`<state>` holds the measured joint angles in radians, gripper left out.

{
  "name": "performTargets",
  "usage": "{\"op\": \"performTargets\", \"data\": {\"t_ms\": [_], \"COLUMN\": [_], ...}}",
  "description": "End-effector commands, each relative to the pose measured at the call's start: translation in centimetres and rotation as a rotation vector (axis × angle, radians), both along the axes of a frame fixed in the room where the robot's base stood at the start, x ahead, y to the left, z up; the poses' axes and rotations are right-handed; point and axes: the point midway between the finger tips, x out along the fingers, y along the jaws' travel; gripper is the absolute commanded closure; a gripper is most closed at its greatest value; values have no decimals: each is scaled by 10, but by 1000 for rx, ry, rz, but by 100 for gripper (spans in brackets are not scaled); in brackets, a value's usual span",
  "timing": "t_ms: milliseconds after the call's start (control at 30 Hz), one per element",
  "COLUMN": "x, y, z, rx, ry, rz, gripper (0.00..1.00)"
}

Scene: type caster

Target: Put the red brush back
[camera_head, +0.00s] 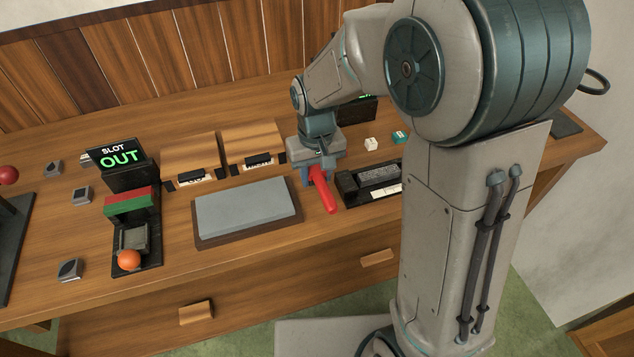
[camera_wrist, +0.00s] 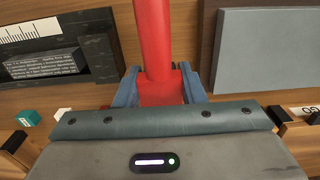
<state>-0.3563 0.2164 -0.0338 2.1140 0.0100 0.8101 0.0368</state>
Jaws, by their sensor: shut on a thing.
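The red brush (camera_head: 326,196) is between the fingers of my gripper (camera_head: 317,177), just right of the grey stone block (camera_head: 247,207). Its rounded handle points toward the front of the desk. In the wrist view the brush (camera_wrist: 155,40) runs up from my gripper (camera_wrist: 160,88), with a blue finger on each side of its wider red part. My gripper is shut on it. The far end of the brush is hidden by the gripper, and I cannot tell whether the brush touches the desk.
A black composing tray (camera_head: 372,184) lies close on the right. White (camera_head: 371,144) and teal (camera_head: 400,136) small cubes stand behind it. Bare wood lies in front of the stone.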

Motion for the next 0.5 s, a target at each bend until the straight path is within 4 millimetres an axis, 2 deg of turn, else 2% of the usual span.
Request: {"op": "performTargets", "data": {"t_ms": [233, 500], "x": [0, 0], "y": [0, 0], "z": [-34, -39], "rx": [-1, 0], "ry": [4, 0], "rz": [0, 1], "gripper": [85, 85]}}
